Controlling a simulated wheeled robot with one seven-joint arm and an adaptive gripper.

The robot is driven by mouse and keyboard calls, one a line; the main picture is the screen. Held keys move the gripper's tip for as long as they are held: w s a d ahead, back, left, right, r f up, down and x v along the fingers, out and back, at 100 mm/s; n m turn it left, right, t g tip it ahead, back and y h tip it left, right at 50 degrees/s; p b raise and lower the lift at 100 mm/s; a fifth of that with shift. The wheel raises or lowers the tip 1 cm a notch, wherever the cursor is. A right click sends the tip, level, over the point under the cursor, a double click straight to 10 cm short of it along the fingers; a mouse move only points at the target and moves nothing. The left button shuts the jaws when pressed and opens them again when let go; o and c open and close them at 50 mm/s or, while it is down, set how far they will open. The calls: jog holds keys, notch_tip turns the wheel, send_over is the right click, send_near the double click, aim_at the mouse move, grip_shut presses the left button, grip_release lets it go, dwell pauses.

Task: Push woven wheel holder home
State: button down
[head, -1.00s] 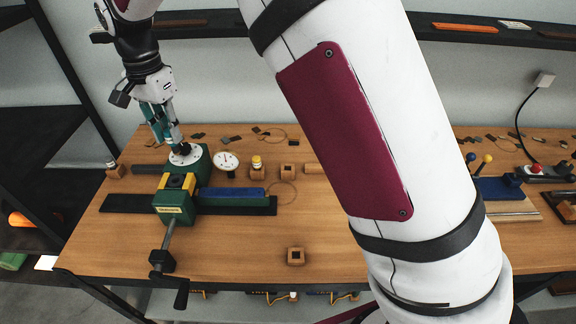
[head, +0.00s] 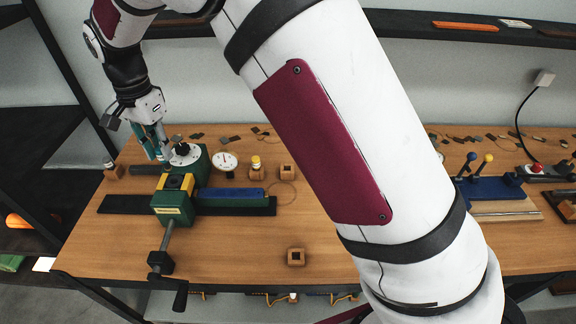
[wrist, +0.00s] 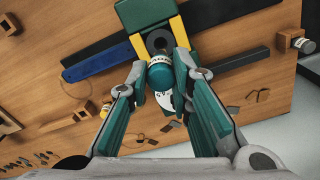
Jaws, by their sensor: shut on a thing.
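My gripper (head: 162,157) is low at the left side of a green vise-like press (head: 172,207) with a white disc (head: 187,157) and a black knob on it. In the wrist view my gripper (wrist: 162,70) has its fingertips on both sides of a round teal-topped piece (wrist: 160,76) with white, lettered parts, and is shut on it. I cannot tell for sure that this piece is the woven wheel holder. Past the fingertips are yellow jaws and a dark ring with a hole (wrist: 159,41). The contact between piece and press is hidden.
A blue bar (head: 230,197) lies along the press's right side. A dial gauge (head: 225,161) and a yellow-capped bottle (head: 256,162) stand to its right. The tabletop front is mostly clear.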

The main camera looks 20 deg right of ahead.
aim_at(169, 170)
jog(key=shift+f, duration=1.6)
jog(key=shift+f, duration=0.7)
dwell(0.4)
jog(key=shift+f, duration=0.7)
jog(key=shift+f, duration=0.5)
jog(key=c, duration=1.3)
grip_release()
jog(key=shift+c, duration=0.2)
jog(key=shift+r, duration=0.15)
notch_tip(169, 170, up, 12)
jog(key=shift+f, duration=0.1)
